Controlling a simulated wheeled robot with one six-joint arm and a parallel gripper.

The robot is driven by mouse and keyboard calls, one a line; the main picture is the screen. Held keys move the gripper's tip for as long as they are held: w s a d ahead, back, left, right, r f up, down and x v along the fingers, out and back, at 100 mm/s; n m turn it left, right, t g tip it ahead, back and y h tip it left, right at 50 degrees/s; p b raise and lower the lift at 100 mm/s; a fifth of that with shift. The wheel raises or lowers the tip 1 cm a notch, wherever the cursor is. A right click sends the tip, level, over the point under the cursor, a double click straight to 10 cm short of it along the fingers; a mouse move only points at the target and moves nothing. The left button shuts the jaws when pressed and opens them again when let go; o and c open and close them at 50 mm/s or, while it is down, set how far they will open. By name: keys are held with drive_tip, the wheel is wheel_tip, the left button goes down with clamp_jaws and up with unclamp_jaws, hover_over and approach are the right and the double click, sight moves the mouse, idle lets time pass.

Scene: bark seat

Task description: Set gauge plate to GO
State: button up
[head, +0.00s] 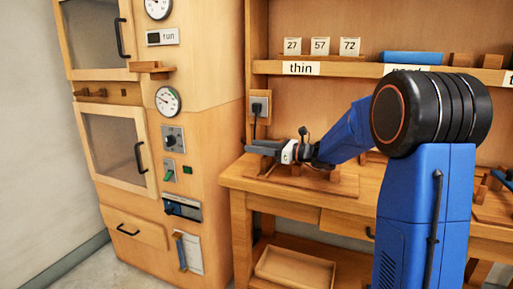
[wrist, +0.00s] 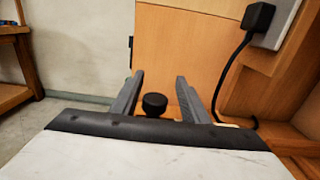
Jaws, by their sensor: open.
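No label reading GO is legible, and I cannot tell which part is the gauge plate. A wooden fixture (head: 318,182) with small upright blocks lies on the left end of the workbench, partly hidden under my arm. My gripper (head: 262,147) is just above it, pointing left towards the cabinet. In the wrist view my gripper (wrist: 155,90) is open, with its two grey fingers spread apart. A round black knob (wrist: 154,103) shows between the fingers; I cannot tell whether it touches either. Nothing is visibly held.
The tall wooden cabinet (head: 215,75) at left carries a round dial (head: 167,100), switches and a blue lever (head: 181,252). A black plug (head: 257,106) and cable hang at the wall socket beside my gripper. The workbench (head: 235,178) has a shelf above with number cards (head: 320,46).

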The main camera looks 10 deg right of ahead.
drive_tip(key=v, duration=1.7)
drive_tip(key=shift+d, duration=0.15)
drive_tip(key=shift+s, duration=0.1)
drive_tip(key=s+a+f+n+g+h, duration=0.35)
drive_tip(key=s+a+n, duration=0.3)
drive_tip(key=s, duration=0.35)
drive_tip(key=s+a+f+n+g+h, duration=0.2)
drive_tip(key=s+a+f+n+g, duration=0.25)
drive_tip(key=s+a, duration=0.45)
drive_tip(key=s+d+f+n+h, duration=0.2)
drive_tip(key=s+n+h, duration=0.1)
drive_tip(key=s, duration=0.3)
drive_tip(key=s+d+f+n+t+h, duration=0.1)
drive_tip(key=s+d+f+n+h, duration=0.1)
drive_tip(key=s+n, duration=0.4)
drive_tip(key=s+d+f+n+t+h, duration=0.1)
drive_tip(key=s+d+f+n+h, duration=0.2)
drive_tip(key=s, duration=0.4)
drive_tip(key=shift+s+d+n+h, duration=0.3)
drive_tip(key=shift+d+n+h, duration=0.3)
drive_tip(key=shift+n, duration=0.5)
drive_tip(key=shift+c, duration=0.2)
